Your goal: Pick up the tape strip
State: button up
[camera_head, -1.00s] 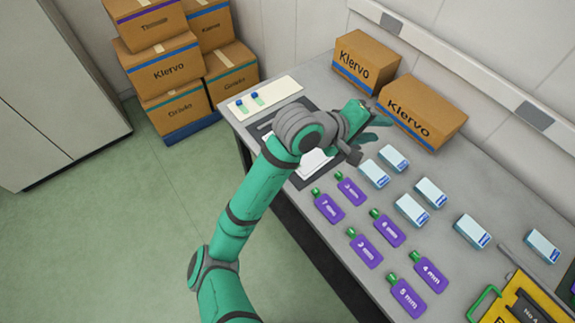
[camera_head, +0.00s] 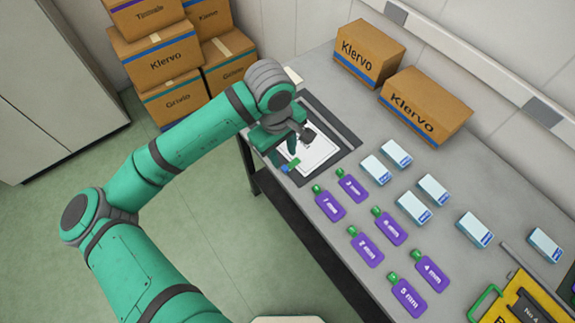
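My gripper (camera_head: 284,151) hangs over the left part of the white sheet on the dark tray (camera_head: 345,146), pointing down. Its two teal fingers appear apart. A small bright green and blue piece (camera_head: 291,165) shows just below the fingertips, at the sheet's near edge. It may be the tape strip, but it is too small to be sure. I see no contact between the fingers and this piece. The pale board at the table's far left end is mostly hidden behind my arm.
Two Klervo cartons (camera_head: 425,103) stand at the back. A yellow case (camera_head: 525,300) is at the lower right.

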aim_at(285, 169)
jog(key=f, duration=0.8)
jog(key=shift+w+d, duration=0.2)
jog(key=shift+w, duration=0.15)
jog(key=c, duration=0.8)
